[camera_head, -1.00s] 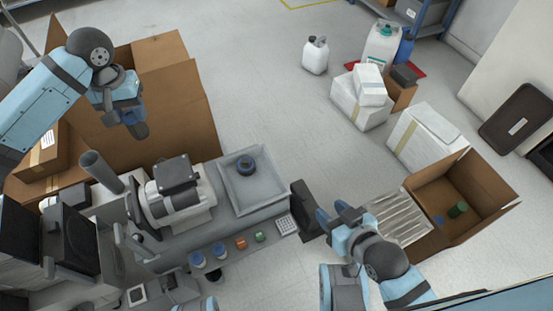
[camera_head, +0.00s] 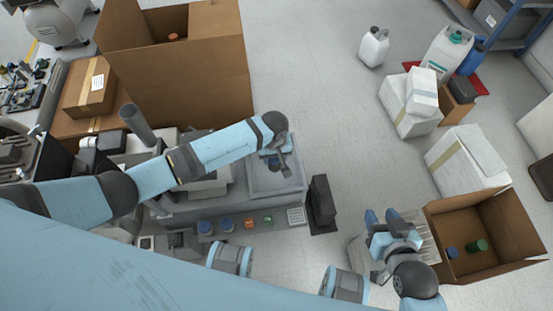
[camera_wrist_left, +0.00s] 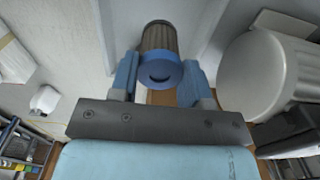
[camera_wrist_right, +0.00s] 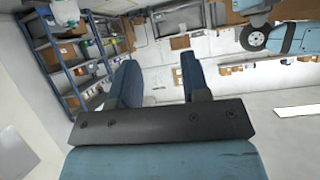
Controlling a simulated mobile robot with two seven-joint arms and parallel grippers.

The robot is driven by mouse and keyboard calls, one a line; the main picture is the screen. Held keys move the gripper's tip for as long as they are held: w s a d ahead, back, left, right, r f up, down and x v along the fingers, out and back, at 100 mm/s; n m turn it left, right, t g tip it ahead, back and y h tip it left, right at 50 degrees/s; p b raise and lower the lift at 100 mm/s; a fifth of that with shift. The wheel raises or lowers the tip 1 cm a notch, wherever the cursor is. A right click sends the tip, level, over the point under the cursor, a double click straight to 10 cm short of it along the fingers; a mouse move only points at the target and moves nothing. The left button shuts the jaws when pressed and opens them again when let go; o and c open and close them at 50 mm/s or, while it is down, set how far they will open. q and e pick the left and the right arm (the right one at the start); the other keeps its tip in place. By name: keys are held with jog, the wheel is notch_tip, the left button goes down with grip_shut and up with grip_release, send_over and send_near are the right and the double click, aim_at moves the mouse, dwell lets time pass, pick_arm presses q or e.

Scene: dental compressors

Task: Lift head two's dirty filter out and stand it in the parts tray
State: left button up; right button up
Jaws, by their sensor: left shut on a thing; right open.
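My left gripper (camera_head: 277,158) is over the grey parts tray (camera_head: 300,172) at the bench's right end. In the left wrist view it (camera_wrist_left: 158,85) is shut on the dirty filter (camera_wrist_left: 160,38), a grey-brown pleated cylinder with a blue end cap between the fingers. Whether the filter touches the tray cannot be told. The compressor (camera_head: 205,187) stands left of the tray, largely hidden behind my left arm; head two cannot be picked out. My right gripper (camera_head: 382,217) is open and empty, right of the bench; its spread fingers also show in the right wrist view (camera_wrist_right: 158,85).
Blue (camera_head: 205,227), orange (camera_head: 249,223) and green (camera_head: 267,219) small parts line the bench's front. A black upright object (camera_head: 321,200) stands right of the tray. Open cartons stand behind (camera_head: 180,70) and at right (camera_head: 500,235). The floor behind the tray is clear.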

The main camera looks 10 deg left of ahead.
aim_at(276, 171)
pick_arm(q)
jog(key=shift+s+d+f, duration=0.25)
jog(key=shift+s+f, duration=0.05)
jog(key=shift+f, duration=0.15)
jog(key=shift+s+d+f, duration=0.2)
jog(key=shift+s+f, duration=0.05)
jog(key=shift+f, duration=0.15)
jog(key=shift+f+b, duration=0.7)
jog(key=shift+b, duration=0.25)
notch_tip(276, 171, down, 3)
jog(key=b, duration=0.3)
jog(key=shift+r+b, duration=0.15)
jog(key=shift+b, duration=0.65)
jog(key=shift+f+b, duration=0.5)
jog(key=shift+b, duration=0.05)
jog(key=shift+f, duration=0.5)
pick_arm(e)
jog(key=w+a+r+t+y, duration=0.1)
jog(key=r, duration=0.1)
jog(key=w+a+r+t+y, duration=0.1)
jog(key=a+r+t, duration=0.1)
jog(key=shift+w, duration=0.15)
